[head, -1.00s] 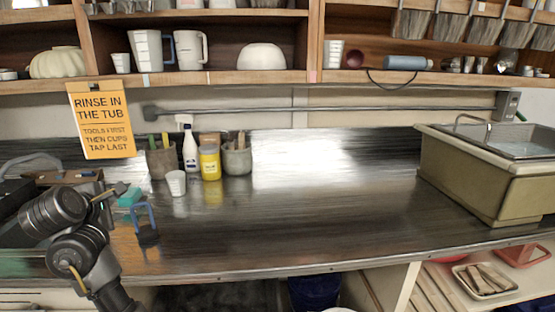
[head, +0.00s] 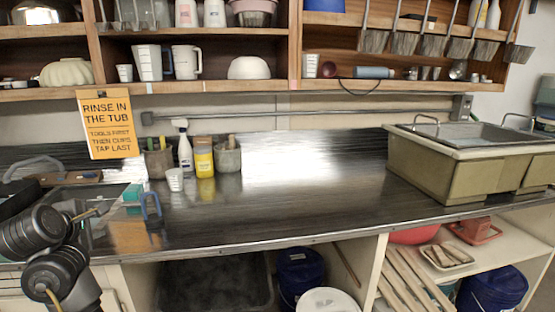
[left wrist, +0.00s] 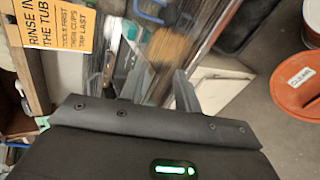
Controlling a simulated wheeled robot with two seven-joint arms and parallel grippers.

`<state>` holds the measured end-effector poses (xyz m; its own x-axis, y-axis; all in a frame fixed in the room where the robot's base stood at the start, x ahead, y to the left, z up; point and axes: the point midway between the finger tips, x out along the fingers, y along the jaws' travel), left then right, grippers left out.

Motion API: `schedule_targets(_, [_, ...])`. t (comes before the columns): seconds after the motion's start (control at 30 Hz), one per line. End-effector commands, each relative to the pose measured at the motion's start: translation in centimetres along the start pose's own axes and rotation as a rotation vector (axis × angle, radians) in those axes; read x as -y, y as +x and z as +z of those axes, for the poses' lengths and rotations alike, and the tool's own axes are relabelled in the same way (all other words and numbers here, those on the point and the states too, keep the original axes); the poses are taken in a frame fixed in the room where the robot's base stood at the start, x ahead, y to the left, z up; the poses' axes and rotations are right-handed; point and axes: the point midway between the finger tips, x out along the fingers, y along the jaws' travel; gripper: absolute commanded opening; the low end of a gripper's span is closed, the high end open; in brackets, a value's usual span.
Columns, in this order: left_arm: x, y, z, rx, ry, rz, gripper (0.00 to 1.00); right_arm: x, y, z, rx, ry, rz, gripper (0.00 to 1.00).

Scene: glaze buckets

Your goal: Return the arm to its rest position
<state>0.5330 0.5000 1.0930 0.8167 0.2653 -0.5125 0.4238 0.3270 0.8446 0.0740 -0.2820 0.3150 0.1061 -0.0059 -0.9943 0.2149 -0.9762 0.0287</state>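My left arm is folded at the lower left of the head view. My right arm and gripper are not in view.
An orange sign (head: 109,124) hangs behind the gripper. A spray bottle (head: 184,150), a yellow jar (head: 204,160) and a small white cup (head: 175,180) stand farther back. An orange-lidded bucket (left wrist: 298,95) shows in the left wrist view.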

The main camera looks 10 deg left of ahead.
Motion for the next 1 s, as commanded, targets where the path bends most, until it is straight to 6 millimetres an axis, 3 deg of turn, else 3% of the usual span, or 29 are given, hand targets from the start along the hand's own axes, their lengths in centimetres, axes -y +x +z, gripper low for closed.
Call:
schedule_targets(0.37, [6.8,1.5,0.5,-0.038,0.355,-0.096,0.33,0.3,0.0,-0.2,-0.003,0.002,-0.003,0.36])
schedule_targets(0.57, [13.7,2.4,1.9,-0.014,0.682,-0.189,0.33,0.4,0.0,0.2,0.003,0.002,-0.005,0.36])
schedule_targets(0.67, [19.0,2.4,2.6,0.03,0.909,-0.256,0.33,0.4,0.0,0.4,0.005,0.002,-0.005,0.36])
schedule_targets(0.77, [26.2,1.5,3.6,0.123,1.193,-0.336,0.33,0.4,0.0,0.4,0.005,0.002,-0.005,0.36])
schedule_targets(0.8, [29.1,0.8,3.9,0.173,1.307,-0.364,0.33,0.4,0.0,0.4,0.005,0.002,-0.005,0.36])
schedule_targets(0.9, [35.4,-1.4,4.6,0.303,1.541,-0.41,0.33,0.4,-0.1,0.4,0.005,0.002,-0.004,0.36])
schedule_targets(1.0, [40.0,-3.7,5.0,0.421,1.705,-0.434,0.33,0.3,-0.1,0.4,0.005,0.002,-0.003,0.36])
